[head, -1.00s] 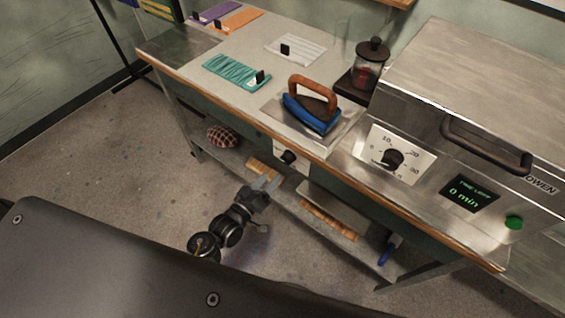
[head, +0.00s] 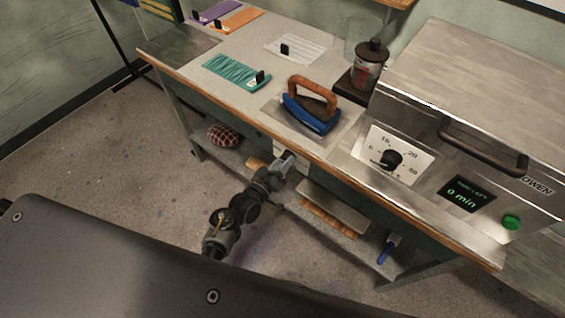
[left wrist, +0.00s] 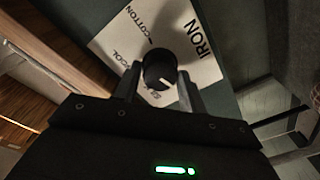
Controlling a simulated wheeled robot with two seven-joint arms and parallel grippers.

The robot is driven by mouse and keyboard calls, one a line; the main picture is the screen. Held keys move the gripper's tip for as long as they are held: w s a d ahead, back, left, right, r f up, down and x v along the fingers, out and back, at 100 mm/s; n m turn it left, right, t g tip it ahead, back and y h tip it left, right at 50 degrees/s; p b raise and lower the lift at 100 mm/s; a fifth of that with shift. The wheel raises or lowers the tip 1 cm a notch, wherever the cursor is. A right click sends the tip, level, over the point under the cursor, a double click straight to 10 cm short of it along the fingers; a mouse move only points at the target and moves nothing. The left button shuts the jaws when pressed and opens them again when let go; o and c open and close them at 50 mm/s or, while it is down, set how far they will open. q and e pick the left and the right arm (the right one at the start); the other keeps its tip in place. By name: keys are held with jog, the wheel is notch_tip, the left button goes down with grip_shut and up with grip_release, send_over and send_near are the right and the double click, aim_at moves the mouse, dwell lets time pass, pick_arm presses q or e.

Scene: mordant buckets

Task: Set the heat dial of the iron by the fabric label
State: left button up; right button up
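The iron (head: 312,112), blue with a brown handle, stands on a metal plate on the bench. Its heat dial (left wrist: 159,70) is a black knob with a white mark on a white panel (left wrist: 201,66) reading IRON and COTTON; other words are partly hidden. The mark points down and slightly right in the left wrist view. My left gripper (head: 286,160) is at the bench front; its fingers (left wrist: 160,84) are apart, one on each side of the knob, and contact is unclear. In the head view the gripper hides the knob. My right gripper is not in view.
On the bench lie teal cloth (head: 236,72), white cloth (head: 302,50), orange cloth (head: 238,18) and purple cloth, with black tags. A metal oven (head: 470,90) with its own dial (head: 391,160) stands right. A lower shelf holds a checked cushion (head: 222,135) and wooden pieces.

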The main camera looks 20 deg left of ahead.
pick_arm(q)
jog(key=c, duration=0.5)
jog(key=shift+c, duration=0.2)
jog(key=shift+m, duration=0.3)
jog(key=m+b, duration=0.1)
jog(key=m, duration=0.5)
jog(key=shift+f, duration=0.1)
jog(key=m, duration=0.4)
jog(key=shift+m, duration=0.4)
jog(key=shift+m+h+b, duration=0.3)
jog(key=shift+m+h, duration=0.1)
jog(key=shift+m, duration=0.9)
